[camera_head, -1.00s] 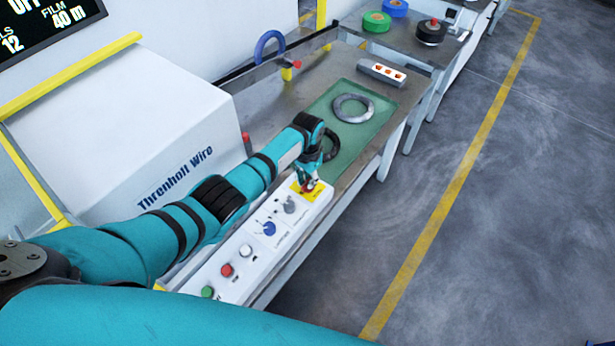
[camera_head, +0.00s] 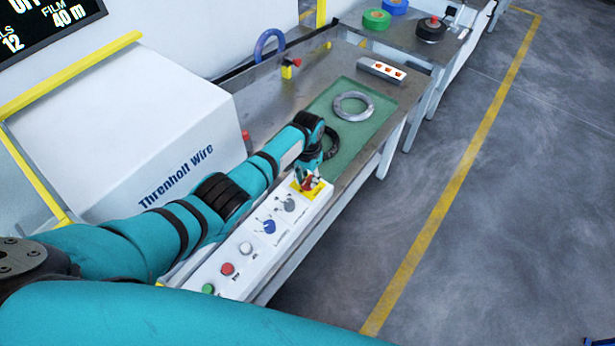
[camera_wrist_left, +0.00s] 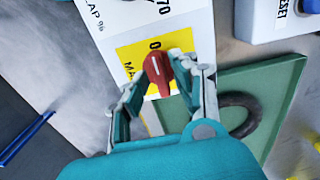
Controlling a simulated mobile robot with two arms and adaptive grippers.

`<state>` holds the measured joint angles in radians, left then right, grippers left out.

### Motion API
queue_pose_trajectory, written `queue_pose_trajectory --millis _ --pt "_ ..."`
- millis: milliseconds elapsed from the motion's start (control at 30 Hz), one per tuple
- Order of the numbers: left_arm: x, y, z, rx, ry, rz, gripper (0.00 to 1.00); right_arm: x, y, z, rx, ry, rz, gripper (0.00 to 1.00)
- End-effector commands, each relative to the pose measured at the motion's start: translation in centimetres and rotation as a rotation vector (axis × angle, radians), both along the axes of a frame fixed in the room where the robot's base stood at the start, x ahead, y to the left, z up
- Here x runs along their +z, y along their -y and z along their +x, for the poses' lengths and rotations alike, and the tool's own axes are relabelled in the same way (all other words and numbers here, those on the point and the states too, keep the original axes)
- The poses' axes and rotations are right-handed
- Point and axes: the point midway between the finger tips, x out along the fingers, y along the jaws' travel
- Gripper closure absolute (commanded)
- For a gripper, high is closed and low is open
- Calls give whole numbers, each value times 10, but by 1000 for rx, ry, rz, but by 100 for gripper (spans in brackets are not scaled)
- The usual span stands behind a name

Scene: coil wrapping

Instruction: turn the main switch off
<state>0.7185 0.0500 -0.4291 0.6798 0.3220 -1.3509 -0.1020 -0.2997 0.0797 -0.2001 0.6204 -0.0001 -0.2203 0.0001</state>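The main switch is a red rotary knob (camera_wrist_left: 158,68) on a yellow label (camera_wrist_left: 143,62) at the far end of the white control panel (camera_head: 228,272). In the head view it shows as a small red shape (camera_head: 307,184), partly covered by the fingers. My left gripper (camera_wrist_left: 160,74) is over it, one finger on each side, and appears closed on the knob. The knob's white mark runs at a slant to the label. Contact at the left finger is hard to see. My right gripper is out of view.
The panel also carries a grey knob (camera_head: 287,204), a blue knob (camera_head: 269,227) and white, red and green buttons. Open floor (camera_head: 500,220) is at right.

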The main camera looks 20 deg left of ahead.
Motion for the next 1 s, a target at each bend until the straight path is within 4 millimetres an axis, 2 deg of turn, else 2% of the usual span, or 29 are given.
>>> queue_pose_trajectory --millis 300,467,800,1000 --pt "1 0 0 -1 0 1 64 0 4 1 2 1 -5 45" --pt "14 0 1 -1 3 0 64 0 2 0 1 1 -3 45" --pt "83 0 1 -1 4 0 64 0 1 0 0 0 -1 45" --pt "112 0 1 -2 3 -1 64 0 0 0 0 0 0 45"
